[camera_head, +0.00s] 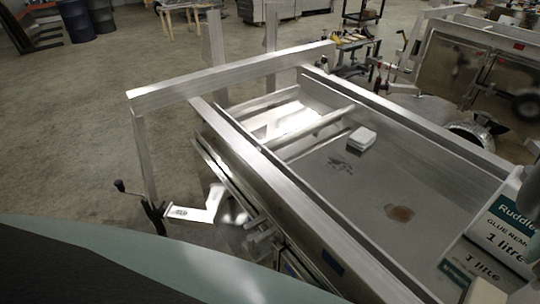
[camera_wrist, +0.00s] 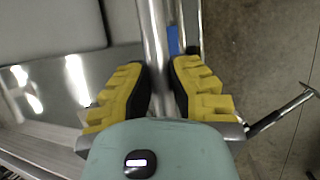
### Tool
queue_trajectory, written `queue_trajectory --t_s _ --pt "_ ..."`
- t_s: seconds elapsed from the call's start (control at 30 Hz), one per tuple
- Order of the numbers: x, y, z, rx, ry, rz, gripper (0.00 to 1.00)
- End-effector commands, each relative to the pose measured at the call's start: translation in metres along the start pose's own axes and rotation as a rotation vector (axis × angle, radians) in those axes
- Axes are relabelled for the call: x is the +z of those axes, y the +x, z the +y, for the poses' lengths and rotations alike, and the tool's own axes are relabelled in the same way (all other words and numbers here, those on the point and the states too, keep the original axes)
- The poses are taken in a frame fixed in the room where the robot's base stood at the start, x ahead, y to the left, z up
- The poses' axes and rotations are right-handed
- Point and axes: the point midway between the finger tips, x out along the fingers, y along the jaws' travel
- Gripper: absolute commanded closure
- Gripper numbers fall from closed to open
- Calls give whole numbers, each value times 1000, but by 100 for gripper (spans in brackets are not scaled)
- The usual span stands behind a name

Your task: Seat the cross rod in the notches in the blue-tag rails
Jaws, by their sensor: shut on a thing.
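In the wrist view my gripper (camera_wrist: 160,85), with yellow and black fingers, is shut on a long silver rod (camera_wrist: 154,35). The rod runs away from me between the fingers, and its far end is out of the picture. A blue tag (camera_wrist: 173,40) shows just right of the rod; I cannot tell whether they touch. In the head view a blue tag (camera_head: 333,268) is on the outer side of the trailer's near left rail (camera_head: 290,200). The far rail (camera_head: 410,122) runs roughly parallel. My gripper is hidden in the head view. I cannot make out the notches.
A bar (camera_head: 320,131) crosses the trailer bed. A white block (camera_head: 362,138) lies in the bed, and a glue remover container (camera_head: 505,230) stands at the right. A raised metal frame (camera_head: 235,76) spans the left end. A crank handle (camera_wrist: 285,110) projects at right in the wrist view.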

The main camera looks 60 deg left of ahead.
Motion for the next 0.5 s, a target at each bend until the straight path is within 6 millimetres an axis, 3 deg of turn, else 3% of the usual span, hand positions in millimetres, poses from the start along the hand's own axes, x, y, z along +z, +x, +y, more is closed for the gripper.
queue_trajectory --t_s 0.2,0.23,0.43,0.5 --pt "-2 6 -2 0 0 -1 100" --pt "-1 4 -1 0 0 -1 77" --pt "-1 4 -1 0 0 -1 56" --pt "-1 4 -1 0 0 -1 56"
